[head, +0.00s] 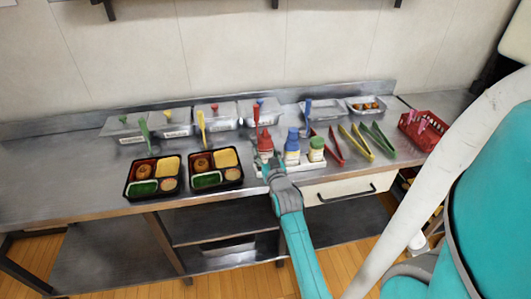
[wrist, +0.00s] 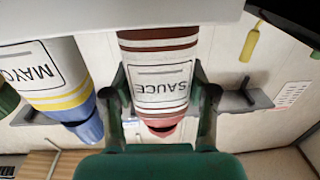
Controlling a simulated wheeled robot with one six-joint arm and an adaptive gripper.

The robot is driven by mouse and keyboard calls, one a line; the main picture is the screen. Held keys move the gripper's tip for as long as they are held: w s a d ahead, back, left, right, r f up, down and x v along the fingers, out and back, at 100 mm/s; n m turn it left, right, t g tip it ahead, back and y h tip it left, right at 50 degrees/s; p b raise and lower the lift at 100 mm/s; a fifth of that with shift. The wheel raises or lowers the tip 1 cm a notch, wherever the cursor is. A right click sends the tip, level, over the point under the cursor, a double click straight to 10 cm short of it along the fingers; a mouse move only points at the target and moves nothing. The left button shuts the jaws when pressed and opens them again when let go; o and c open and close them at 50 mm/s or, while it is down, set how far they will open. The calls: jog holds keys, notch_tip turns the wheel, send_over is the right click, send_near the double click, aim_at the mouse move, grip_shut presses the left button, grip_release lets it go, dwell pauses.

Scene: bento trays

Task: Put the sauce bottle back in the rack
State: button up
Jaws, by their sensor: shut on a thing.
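The sauce bottle (head: 265,141), with a red cap, stands upright at the left end of the white rack (head: 310,166). In the wrist view, which is upside down, my gripper's fingers (wrist: 160,85) close around the sauce bottle (wrist: 163,48) from both sides at its label. Its lower end is hidden behind the rack's pale front wall (wrist: 170,10), so I cannot see whether it touches the rack floor. My gripper (head: 268,160) is in front of the bottle in the head view.
A blue-capped mayo bottle (head: 292,144) and a green-capped bottle (head: 316,149) stand in the rack to the right. Two bento trays (head: 184,188) lie to the left. Red, yellow and green tongs (head: 355,143) lie to the right. A red basket (head: 424,129) is farther right.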

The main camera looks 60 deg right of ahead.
jog(key=shift+f, duration=0.55)
dwell(0.4)
jog(key=shift+f, duration=0.3)
jog(key=o, duration=0.7)
jog(key=shift+a, duration=0.1)
jog(key=v, duration=1.2)
